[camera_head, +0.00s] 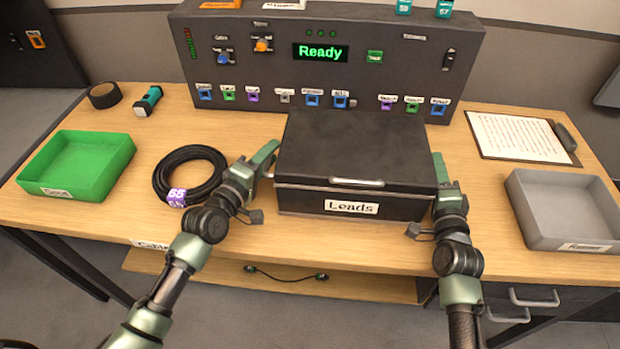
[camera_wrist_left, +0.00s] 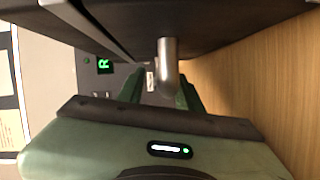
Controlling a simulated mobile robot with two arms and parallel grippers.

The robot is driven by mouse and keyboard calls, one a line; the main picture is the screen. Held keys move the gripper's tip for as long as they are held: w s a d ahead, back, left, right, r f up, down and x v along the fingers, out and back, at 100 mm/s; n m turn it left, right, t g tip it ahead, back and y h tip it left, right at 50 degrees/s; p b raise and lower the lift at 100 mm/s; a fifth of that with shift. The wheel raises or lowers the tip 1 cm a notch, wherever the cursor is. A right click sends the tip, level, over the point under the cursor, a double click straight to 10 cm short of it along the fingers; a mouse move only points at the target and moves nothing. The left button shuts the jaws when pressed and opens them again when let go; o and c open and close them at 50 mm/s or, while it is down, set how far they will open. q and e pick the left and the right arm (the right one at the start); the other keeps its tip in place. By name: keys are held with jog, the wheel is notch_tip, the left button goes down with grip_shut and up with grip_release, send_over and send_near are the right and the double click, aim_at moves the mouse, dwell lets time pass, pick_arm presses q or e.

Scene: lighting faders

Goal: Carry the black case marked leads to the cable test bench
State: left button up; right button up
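The black case marked Leads (camera_head: 352,160) is over the middle of the wooden bench (camera_head: 230,268), lid shut, and looks level and set down on it. The bench's front label is partly hidden and starts with "Cable". My left gripper (camera_head: 268,160) is at the case's left side. In the left wrist view its fingers (camera_wrist_left: 163,94) stand apart on either side of a metal side handle (camera_wrist_left: 167,68), with a gap showing.
A dark panel (camera_head: 265,75) reading Ready stands behind the case. A cable coil (camera_head: 165,170) and green tray (camera_head: 122,155) are left; a clipboard (camera_head: 515,137) and grey tray (camera_head: 518,200) are right. A short cable (camera_head: 285,278) lies on the shelf below.

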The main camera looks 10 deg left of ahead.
pick_arm(q)
jog(key=shift+s+f, duration=0.1)
jog(key=shift+s+a, duration=0.15)
jog(key=shift+s, duration=0.15)
pick_arm(e)
jog(key=shift+w, duration=0.1)
pick_arm(q)
jog(key=v, duration=1.1)
jog(key=shift+s+a, duration=0.1)
pick_arm(e)
jog(key=s, duration=1.2)
jog(key=shift+s+d, duration=0.1)
